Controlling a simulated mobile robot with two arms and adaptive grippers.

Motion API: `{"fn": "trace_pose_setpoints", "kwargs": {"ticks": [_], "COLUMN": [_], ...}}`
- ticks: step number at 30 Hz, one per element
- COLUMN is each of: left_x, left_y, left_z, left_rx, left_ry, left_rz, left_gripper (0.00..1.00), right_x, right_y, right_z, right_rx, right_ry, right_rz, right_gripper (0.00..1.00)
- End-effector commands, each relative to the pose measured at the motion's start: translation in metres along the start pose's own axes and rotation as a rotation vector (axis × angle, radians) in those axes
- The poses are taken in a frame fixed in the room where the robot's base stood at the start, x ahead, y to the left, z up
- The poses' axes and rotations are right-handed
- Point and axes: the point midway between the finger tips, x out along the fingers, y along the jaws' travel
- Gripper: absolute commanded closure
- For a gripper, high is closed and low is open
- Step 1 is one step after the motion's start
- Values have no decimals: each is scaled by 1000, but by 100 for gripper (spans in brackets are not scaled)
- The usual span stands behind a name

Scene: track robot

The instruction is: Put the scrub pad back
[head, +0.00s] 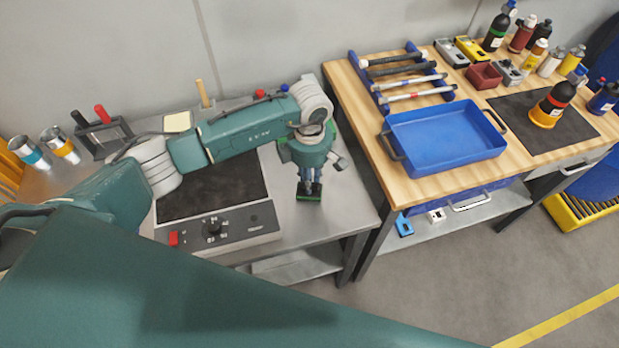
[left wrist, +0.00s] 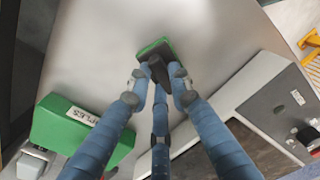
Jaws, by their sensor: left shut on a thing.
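The scrub pad (head: 309,197) is green with a dark grip on top. In the head view it is at the right part of the grey metal bench (head: 338,205). My left gripper (head: 311,181) points down over it and is shut on its dark grip. The left wrist view shows the pad (left wrist: 158,46) beyond the fingertips of the left gripper (left wrist: 158,74), with its green edge sticking out. Whether the pad touches the bench top, I cannot tell. My right gripper is not in view.
A hotplate with a dark top and a knob panel (head: 222,232) stands left of the gripper. A green box with a partly readable label (left wrist: 70,128) shows in the left wrist view. A wooden bench with a blue tray (head: 445,138) stands to the right, across a gap.

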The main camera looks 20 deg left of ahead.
Motion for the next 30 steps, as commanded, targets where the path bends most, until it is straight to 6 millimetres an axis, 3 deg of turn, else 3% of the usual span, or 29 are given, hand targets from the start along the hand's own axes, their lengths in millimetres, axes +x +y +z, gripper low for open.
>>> {"fn": "trace_pose_setpoints", "kwargs": {"ticks": [4,5,7,20,30], "left_x": [4,3,2,-6,-74], "left_y": [0,0,0,1,2], "left_z": [0,0,0,0,0], "left_rx": [0,0,0,0,1], "left_ry": [0,0,0,-2,-2], "left_rz": [1,1,0,3,7], "left_gripper": [100,77,63,62,62], "right_x": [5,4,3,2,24], "right_y": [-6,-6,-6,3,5], "right_z": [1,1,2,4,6], "right_rx": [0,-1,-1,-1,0], "right_ry": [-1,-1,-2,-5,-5], "right_rz": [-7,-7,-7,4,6], "right_gripper": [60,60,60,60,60]}}
